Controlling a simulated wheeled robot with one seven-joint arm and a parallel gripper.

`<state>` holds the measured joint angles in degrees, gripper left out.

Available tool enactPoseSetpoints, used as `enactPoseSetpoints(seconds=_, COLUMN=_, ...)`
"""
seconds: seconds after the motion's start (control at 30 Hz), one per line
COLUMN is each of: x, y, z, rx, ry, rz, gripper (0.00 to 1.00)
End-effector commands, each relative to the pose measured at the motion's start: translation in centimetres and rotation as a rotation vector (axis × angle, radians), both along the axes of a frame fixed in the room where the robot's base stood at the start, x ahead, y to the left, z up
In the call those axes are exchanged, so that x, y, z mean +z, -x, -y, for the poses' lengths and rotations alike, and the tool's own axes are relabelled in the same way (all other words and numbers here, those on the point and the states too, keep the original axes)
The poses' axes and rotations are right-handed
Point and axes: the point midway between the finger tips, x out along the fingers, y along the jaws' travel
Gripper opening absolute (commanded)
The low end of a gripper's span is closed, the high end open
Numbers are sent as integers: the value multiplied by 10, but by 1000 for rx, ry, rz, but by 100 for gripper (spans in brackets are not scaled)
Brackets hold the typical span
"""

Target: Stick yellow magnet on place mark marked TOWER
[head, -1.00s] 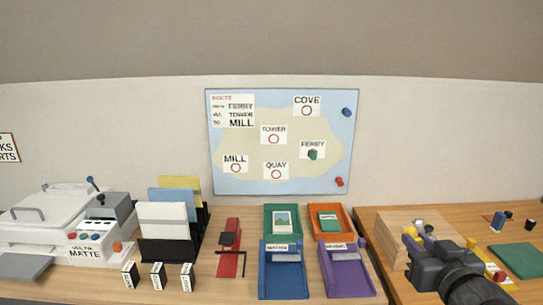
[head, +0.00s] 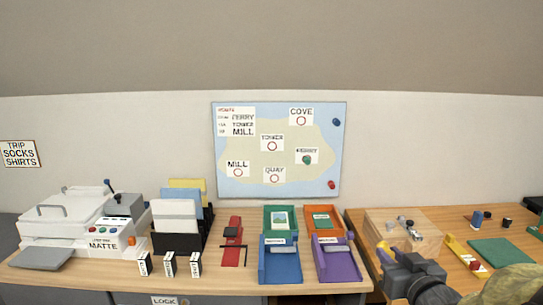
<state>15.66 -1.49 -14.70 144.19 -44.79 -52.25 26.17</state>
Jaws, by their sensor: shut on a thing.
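The map board (head: 228,192) hangs on the wall. Its TOWER place mark (head: 272,146) is a red ring under a white label, with no magnet on it. A green magnet (head: 307,159) sits on the FERRY mark. A blue magnet (head: 336,122) and a red magnet (head: 332,185) are at the board's right edge. My gripper (head: 385,252) is at the lower right, in front of the wooden box and well away from the board. It is shut on a small yellow thing, apparently the yellow magnet (head: 383,246), partly hidden by the jaws.
The wooden box (head: 425,244) stands on the right desk, with small pieces at its top. Blue (head: 280,264) and purple (head: 336,264) trays, a red stapler-like tool (head: 231,250), file holders and a white press (head: 65,222) line the left desk below the board. The wall before the board is clear.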

Motion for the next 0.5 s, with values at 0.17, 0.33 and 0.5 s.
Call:
enactPoseSetpoints(seconds=0.17, x=-16, y=-19, z=-8, rx=13, ry=-7, rz=-3, gripper=8)
enactPoseSetpoints(seconds=0.33, x=-36, y=-39, z=-18, rx=21, ry=-11, rz=-4, gripper=8)
enactPoseSetpoints(seconds=0.5, x=-68, y=-65, z=-34, rx=25, ry=-15, rz=-8, gripper=8)
